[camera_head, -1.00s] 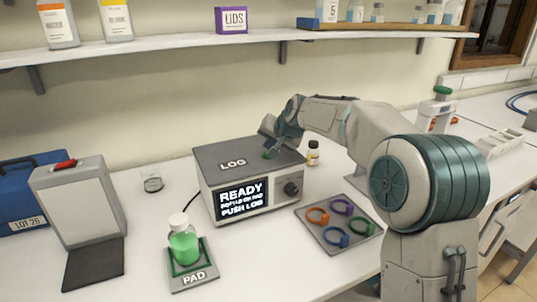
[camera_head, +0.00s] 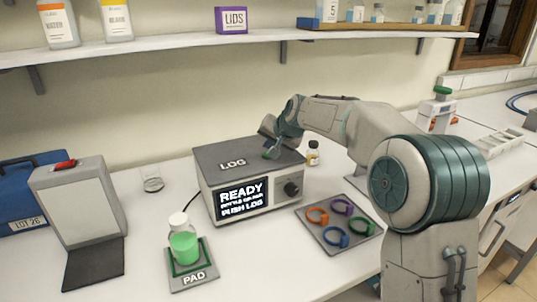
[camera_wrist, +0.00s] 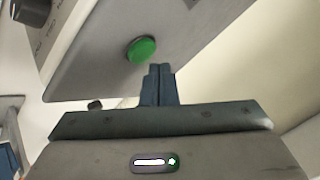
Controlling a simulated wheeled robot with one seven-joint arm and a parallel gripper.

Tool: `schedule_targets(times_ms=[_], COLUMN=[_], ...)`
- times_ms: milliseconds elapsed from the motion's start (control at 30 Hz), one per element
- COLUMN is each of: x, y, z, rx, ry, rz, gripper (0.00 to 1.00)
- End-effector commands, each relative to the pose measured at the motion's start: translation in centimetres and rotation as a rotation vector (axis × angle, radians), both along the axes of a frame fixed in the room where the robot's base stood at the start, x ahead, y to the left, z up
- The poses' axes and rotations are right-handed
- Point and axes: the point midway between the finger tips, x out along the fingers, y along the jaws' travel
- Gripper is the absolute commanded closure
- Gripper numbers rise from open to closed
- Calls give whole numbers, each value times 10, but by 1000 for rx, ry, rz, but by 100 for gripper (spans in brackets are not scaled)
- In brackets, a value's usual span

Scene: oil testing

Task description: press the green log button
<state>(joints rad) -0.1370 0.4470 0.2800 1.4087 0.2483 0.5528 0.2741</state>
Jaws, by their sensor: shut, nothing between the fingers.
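The grey instrument box (camera_head: 248,180) stands on the bench, with LOG printed on its top and a screen (camera_head: 241,201) reading READY and PUSH LOG. The round green log button (camera_wrist: 141,49) shows on the box's top in the wrist view. In the head view my gripper hides most or all of it. My gripper (camera_wrist: 160,68) is shut and empty, its fingertips just beside the button in the wrist picture. In the head view my gripper (camera_head: 270,152) is over the right part of the box's top. I cannot tell whether the fingertips touch the top.
A bottle of green liquid (camera_head: 184,243) stands on the PAD (camera_head: 194,279) left of the box. A tray (camera_head: 331,248) with coloured rings lies at the front right. A shelf (camera_head: 180,46) runs above.

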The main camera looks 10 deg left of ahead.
Motion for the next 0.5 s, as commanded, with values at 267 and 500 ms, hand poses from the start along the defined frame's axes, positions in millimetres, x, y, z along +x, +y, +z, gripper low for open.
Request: schedule_targets(times_ms=[267,500], x=[-1,-1], y=[0,0], z=[-7,-8], rx=[0,0], ry=[0,0], rz=[0,0], gripper=[100,100])
